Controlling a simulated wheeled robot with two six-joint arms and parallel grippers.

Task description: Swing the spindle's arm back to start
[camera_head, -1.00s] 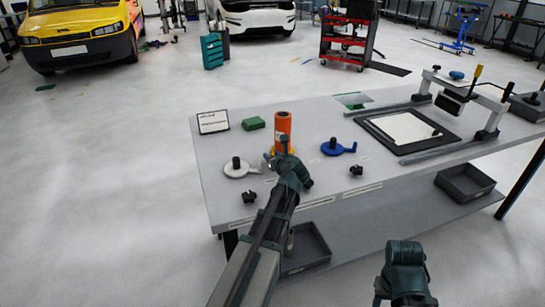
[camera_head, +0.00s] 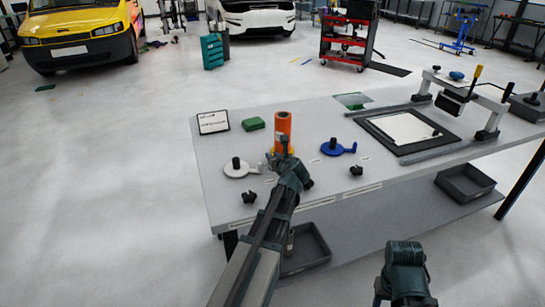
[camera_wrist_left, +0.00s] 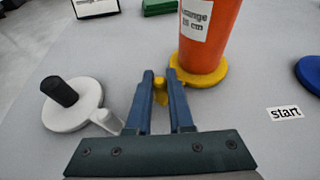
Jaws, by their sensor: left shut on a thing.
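The spindle carries an upright orange roll (camera_head: 283,128) with a white label, on a round yellow base that shows in the left wrist view (camera_wrist_left: 207,76). A short yellow arm (camera_wrist_left: 160,92) sticks out from the base on its left side. My left gripper (camera_head: 278,158) is shut on that arm, whose yellow end shows between the two fingers (camera_wrist_left: 161,80). A "start" label (camera_wrist_left: 285,113) lies on the table right of the spindle, away from the arm. My right gripper (camera_head: 403,270) is over the floor in front of the table; its fingers cannot be made out.
A white disc (camera_head: 236,170) with a black knob and short arm stands close left of my left gripper. A blue disc (camera_head: 333,149) of the same kind stands to the right. Black knobs (camera_head: 249,197) sit near the table's front edge. A green block (camera_head: 253,124) lies behind.

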